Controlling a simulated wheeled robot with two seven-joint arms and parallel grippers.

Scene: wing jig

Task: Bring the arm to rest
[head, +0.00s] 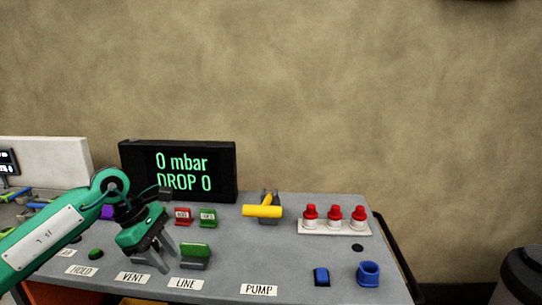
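My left arm comes in from the left edge, green with a dark wrist. My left gripper (169,262) hangs over the front left of the grey bench (300,268), above the VENT label (133,278). Its two grey fingers point down and right and stand apart, with nothing visible between them. A green-topped lever block (195,250) is just right of the fingers; a small gap seems to show. My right gripper is not in view.
A black display (180,170) reads "0 mbar DROP 0". A yellow handle (262,211), a white strip with three red-capped pieces (333,229), a blue switch (321,277) and a blue cup (369,273) stand further right. The bench middle is mostly clear.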

